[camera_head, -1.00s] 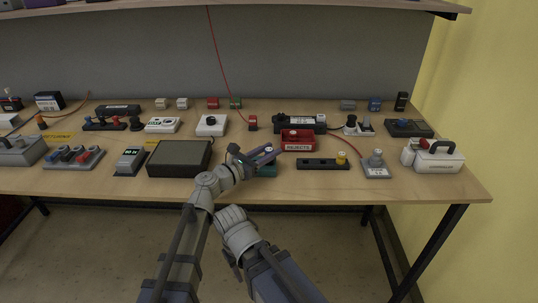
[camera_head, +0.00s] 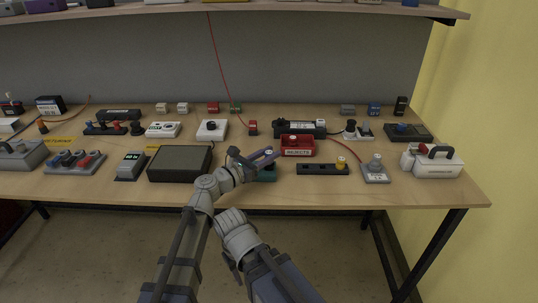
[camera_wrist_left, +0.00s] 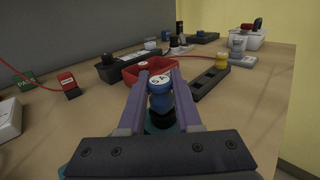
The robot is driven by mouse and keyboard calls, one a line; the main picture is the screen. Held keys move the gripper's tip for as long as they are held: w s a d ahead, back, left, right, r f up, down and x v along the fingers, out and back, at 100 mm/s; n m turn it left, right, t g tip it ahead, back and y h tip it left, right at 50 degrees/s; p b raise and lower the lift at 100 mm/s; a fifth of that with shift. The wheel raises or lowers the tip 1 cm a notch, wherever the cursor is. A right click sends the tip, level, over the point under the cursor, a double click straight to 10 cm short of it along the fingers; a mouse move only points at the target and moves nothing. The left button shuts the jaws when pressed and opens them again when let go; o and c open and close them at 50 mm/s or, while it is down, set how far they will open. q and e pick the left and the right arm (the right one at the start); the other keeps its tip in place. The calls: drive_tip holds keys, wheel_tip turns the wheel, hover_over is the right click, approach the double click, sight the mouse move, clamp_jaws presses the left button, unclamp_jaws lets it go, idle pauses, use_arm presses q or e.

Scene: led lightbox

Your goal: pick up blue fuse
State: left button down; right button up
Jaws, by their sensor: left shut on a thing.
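The blue fuse (camera_wrist_left: 160,102) has a white top marked 5A and stands upright between the fingers of my left gripper (camera_wrist_left: 160,84) in the left wrist view. The gripper is shut on it. A dark round part sits directly below the fuse, over a teal base (camera_head: 266,174) near the front edge of the bench. I cannot tell whether the fuse is clear of that part. In the head view my left gripper (camera_head: 263,159) is over this base, left of the red rejects bin. My right gripper is not in view.
The red rejects bin (camera_head: 298,146) is close behind and right of the gripper. A black strip holder with a yellow fuse (camera_head: 341,163) lies to the right. A dark box (camera_head: 179,163) stands to the left. Open wood (camera_head: 240,190) shows along the front edge.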

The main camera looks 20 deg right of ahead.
sight(269, 152)
use_arm(q)
wheel_tip(269, 152, up, 12)
drive_tip(key=p, duration=1.1)
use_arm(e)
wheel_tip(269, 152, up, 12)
use_arm(q)
drive_tip(key=shift+f, duration=0.15)
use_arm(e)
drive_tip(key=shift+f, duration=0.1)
